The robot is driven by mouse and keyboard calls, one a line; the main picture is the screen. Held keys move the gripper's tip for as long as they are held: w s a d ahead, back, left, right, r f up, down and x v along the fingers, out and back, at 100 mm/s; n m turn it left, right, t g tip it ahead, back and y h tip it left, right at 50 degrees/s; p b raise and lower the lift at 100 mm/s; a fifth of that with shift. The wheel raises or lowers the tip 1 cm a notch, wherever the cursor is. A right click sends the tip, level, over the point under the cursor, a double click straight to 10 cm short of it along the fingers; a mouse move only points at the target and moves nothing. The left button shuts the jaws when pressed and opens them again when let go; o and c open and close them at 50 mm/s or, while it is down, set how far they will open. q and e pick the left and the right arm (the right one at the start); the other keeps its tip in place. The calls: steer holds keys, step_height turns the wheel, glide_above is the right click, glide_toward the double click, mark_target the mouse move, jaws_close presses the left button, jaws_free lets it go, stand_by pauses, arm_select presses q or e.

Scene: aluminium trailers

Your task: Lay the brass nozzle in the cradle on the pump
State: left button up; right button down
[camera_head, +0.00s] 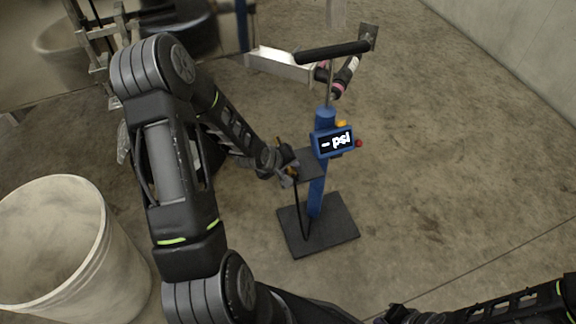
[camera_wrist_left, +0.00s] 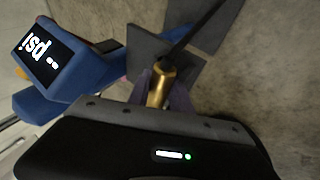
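The blue pump (camera_head: 317,180) stands upright on a dark square base plate, with a screen reading "-- psi" (camera_head: 335,142). A dark grey cradle bracket (camera_head: 309,163) sticks out from its left side. My left gripper (camera_head: 289,172) is beside this bracket. In the left wrist view its fingers (camera_wrist_left: 161,90) are shut on the brass nozzle (camera_wrist_left: 160,84), one on each side. The nozzle's tip end is hidden by the gripper body. Grey plates of the cradle (camera_wrist_left: 150,45) lie right by the nozzle; I cannot tell whether they touch. My right gripper (camera_head: 405,315) shows only partly at the bottom edge.
A black hose (camera_head: 300,215) hangs from the nozzle near the pump's post. A large white bucket (camera_head: 60,245) stands at lower left. Metal trailer parts (camera_head: 280,65) are behind. The concrete floor at right is clear.

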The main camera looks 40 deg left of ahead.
arm_select(q)
steer(key=shift+o, duration=0.2)
steer(key=shift+s+d+f+g, duration=0.1)
steer(key=shift+s+f+g, duration=0.2)
steer(key=shift+s+f, duration=0.35)
steer(key=w+p+v, duration=0.1)
steer(key=p+v, duration=0.2)
steer(key=v, duration=0.5)
steer(key=shift+r, duration=0.4)
steer(key=s+d+f+m+g+h, duration=0.1)
steer(key=s+d+f+m+g, duration=0.15)
steer(key=s+d+f, duration=0.45)
steer(key=s+d+f+m+g+h, duration=0.1)
steer(key=s+d+f+m+h, duration=0.2)
steer(key=d, duration=0.9)
steer(key=s+d+f+m+g, duration=0.2)
steer(key=s+d+f+m, duration=0.3)
steer(key=d, duration=0.4)
step_height(320, 180, up, 17)
steer(key=d+p, duration=0.1)
steer(key=p, duration=1.4)
steer(key=shift+s+p, duration=0.35)
steer(key=shift+p, duration=0.05)
